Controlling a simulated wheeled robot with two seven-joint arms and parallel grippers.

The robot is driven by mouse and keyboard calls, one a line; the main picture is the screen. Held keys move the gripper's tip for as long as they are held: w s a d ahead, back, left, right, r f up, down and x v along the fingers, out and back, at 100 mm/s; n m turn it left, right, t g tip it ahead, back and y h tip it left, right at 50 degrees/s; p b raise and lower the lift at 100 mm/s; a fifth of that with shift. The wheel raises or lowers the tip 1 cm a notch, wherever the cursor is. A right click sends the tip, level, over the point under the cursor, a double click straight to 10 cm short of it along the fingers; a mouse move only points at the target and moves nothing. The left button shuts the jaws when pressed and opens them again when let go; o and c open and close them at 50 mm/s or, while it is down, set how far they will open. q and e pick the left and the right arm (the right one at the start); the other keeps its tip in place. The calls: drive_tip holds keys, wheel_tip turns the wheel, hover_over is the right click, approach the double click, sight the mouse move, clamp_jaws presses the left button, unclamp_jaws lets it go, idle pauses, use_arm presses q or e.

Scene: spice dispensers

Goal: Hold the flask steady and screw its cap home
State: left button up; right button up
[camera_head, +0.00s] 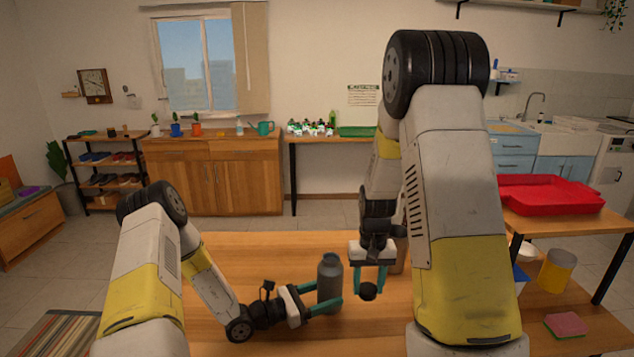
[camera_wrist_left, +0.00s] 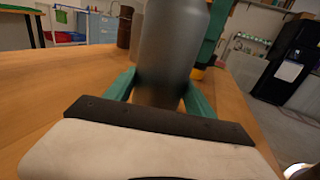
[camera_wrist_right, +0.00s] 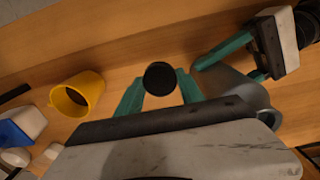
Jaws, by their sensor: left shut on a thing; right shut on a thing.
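The grey flask (camera_head: 329,279) stands upright on the wooden table. My left gripper (camera_head: 330,304) is shut around its body; the flask also fills the middle of the left wrist view (camera_wrist_left: 172,50). My right gripper (camera_head: 370,281) points down to the right of the flask and is shut on the black round cap (camera_head: 368,291). In the right wrist view the cap (camera_wrist_right: 160,78) sits between the green fingertips, apart from the flask (camera_wrist_right: 235,88). The flask's mouth is bare.
A brown object (camera_head: 401,255) stands behind the right gripper. A red tray (camera_head: 548,194) lies on a side table. The table's front middle is clear.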

drive_tip(key=w+a+r, duration=0.2)
drive_tip(key=a+r, duration=0.2)
drive_tip(key=r, duration=0.4)
drive_tip(key=w+a+r+n, duration=0.1)
drive_tip(key=w+a+r, duration=0.1)
drive_tip(key=a+r, duration=0.3)
wheel_tip(320, 180, up, 5)
drive_tip(key=shift+a+f+n, duration=0.2)
drive_tip(key=shift+a+n, duration=0.1)
hover_over(331, 261)
drive_tip(key=shift+f, duration=2.85)
drive_tip(key=shift+f, duration=1)
